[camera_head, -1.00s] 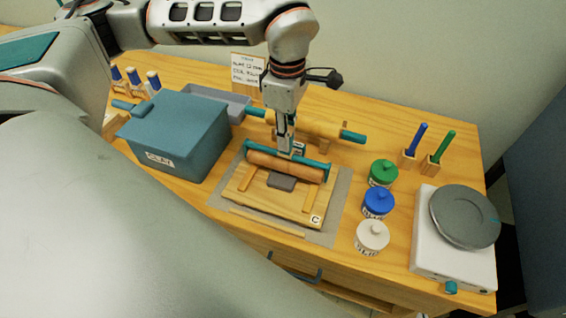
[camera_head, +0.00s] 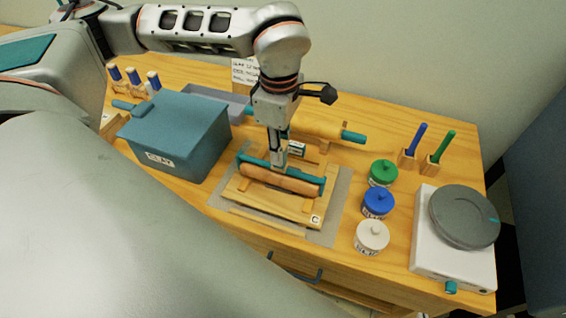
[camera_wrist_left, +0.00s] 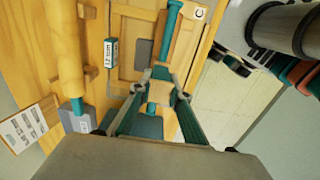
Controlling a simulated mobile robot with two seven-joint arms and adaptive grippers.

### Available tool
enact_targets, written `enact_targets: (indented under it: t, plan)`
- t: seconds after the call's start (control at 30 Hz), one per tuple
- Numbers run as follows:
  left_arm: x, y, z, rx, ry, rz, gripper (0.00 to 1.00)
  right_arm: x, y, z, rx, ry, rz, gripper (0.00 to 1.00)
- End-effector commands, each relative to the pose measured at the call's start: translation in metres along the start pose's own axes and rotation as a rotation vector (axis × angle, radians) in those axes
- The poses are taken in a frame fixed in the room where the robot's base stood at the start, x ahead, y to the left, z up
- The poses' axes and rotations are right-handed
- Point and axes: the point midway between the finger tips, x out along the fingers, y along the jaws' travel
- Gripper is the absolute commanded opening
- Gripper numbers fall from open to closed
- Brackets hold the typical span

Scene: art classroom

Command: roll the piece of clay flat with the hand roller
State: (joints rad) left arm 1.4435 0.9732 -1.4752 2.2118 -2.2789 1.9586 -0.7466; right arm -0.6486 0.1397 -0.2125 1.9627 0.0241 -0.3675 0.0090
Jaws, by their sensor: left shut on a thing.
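The hand roller (camera_head: 280,181) has a light wooden cylinder in a teal frame. My left gripper (camera_head: 279,164) is shut on the roller's handle from above. The clay is hidden in the head view by the roller and gripper. In the left wrist view a flat grey piece (camera_wrist_left: 143,53), apparently the clay, lies on the board beside the roller's teal frame (camera_wrist_left: 173,18). My right gripper is not in view.
A teal clay box (camera_head: 180,135) stands left of the board. A large rolling pin (camera_head: 315,128) rests behind it. Green (camera_head: 382,173), blue (camera_head: 378,203) and white (camera_head: 372,237) jars stand right, before a turntable (camera_head: 464,216). A small labelled block (camera_wrist_left: 111,52) is behind the board.

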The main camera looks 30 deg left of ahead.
Motion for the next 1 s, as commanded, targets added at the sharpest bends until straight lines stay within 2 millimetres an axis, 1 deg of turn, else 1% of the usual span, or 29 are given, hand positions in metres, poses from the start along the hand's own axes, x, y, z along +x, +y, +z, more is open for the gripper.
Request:
enact_targets:
  t: [0.1, 0.4, 0.7, 1.0]
  plan:
    - [-0.001, -0.004, 0.0, 0.0, 0.0, 0.0, 0.0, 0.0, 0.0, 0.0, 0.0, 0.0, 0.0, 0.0]
    - [-0.002, -0.002, 0.0, -0.001, -0.001, 0.003, 0.0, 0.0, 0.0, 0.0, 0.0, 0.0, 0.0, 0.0]
    - [0.002, 0.013, 0.001, -0.001, -0.002, 0.005, 0.0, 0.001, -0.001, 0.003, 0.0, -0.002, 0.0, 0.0]
    - [0.003, 0.021, 0.001, 0.001, -0.001, 0.003, 0.0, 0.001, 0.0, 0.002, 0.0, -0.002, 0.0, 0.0]
